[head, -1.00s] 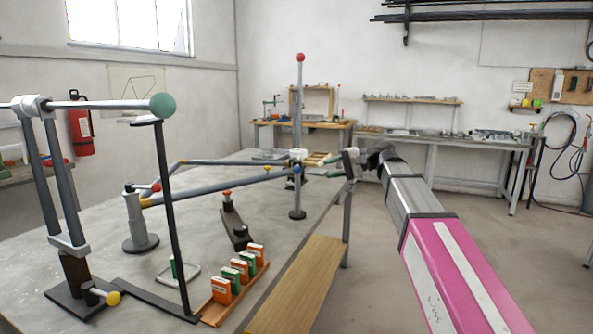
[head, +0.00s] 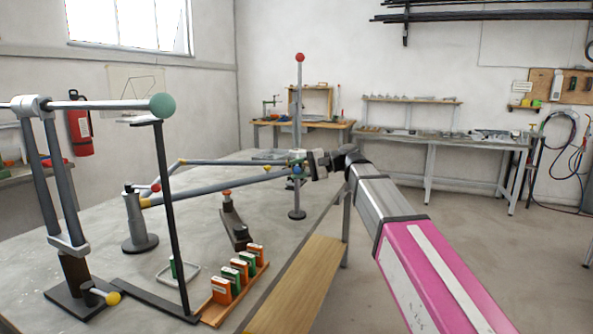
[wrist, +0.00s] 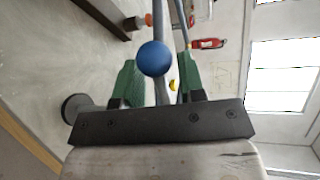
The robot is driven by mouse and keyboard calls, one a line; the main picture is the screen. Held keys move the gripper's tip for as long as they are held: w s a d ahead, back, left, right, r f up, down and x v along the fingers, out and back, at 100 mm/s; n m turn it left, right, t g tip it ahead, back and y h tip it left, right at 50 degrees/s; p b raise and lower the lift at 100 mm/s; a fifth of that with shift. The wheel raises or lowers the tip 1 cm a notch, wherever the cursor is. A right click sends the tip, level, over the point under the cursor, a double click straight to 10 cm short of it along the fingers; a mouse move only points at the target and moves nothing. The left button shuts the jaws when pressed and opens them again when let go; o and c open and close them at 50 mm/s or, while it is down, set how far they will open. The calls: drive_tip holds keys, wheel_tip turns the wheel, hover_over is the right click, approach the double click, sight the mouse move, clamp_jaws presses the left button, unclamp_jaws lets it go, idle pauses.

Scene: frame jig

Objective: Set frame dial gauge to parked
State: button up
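A jointed linkage of grey-blue bars (head: 215,186) runs from a round-based post (head: 140,225) to a tall upright post (head: 299,100) topped by a red ball. A blue ball knob (head: 297,170) sits at the upright post; it also shows in the wrist view (wrist: 154,58). My gripper (head: 298,163) is at this joint. In the wrist view its green fingers (wrist: 156,72) stand apart, with the blue ball in line with the gap and a bar behind it. I see no contact. No dial face is visible, so I cannot tell which part is the gauge.
A black slide with an orange knob (head: 232,222) and a rack of orange and green boxes (head: 238,290) are on the grey table (head: 200,263). A frame with a green ball (head: 162,105) stands at left. Open floor (head: 470,240) lies at right.

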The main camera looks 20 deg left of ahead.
drive_tip(key=shift+a, duration=0.1)
clamp_jaws()
drive_tip(key=shift+s, duration=0.1)
drive_tip(key=w+a+m+t+h, duration=0.1)
drive_tip(key=a+m+t, duration=0.5)
drive_tip(key=m+t, duration=0.4)
drive_tip(key=shift+a+t+h, duration=0.3)
drive_tip(key=shift+a+t, duration=0.1)
drive_tip(key=shift+t, duration=1.1)
drive_tip(key=shift+w, duration=0.15)
